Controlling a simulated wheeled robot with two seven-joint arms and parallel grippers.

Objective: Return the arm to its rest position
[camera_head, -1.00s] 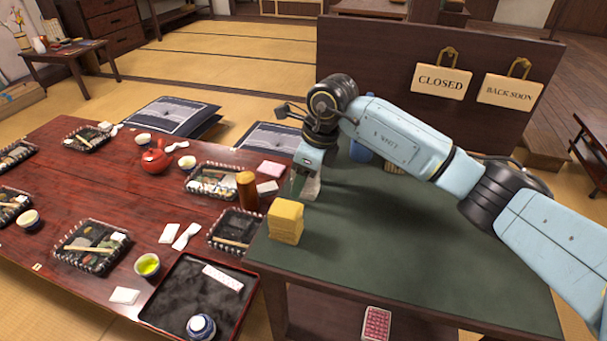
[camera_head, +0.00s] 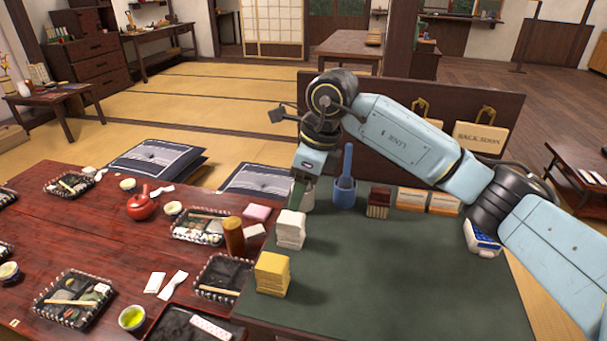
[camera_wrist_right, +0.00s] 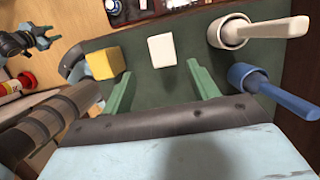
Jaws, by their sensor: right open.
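My right arm reaches in from the right in the head view. Its gripper (camera_head: 298,195) hangs above the green-topped counter (camera_head: 385,285), beyond a stack of white blocks (camera_head: 290,231). In the right wrist view the two green fingers (camera_wrist_right: 162,88) are spread and empty, and the white stack (camera_wrist_right: 162,49) shows past them, apart from both. A yellow stack (camera_head: 272,274) stands nearer on the counter. At the wrist view's top left, what looks like my left gripper (camera_wrist_right: 42,36) shows small; its opening is unclear.
A blue mortar with pestle (camera_head: 344,190) and a white cup (camera_head: 309,196) partly behind the gripper stand close by. A dark slatted holder (camera_head: 378,204) and a blue-white box (camera_head: 482,238) are farther right. The counter's middle is clear. A dark panel (camera_head: 312,88) rises behind.

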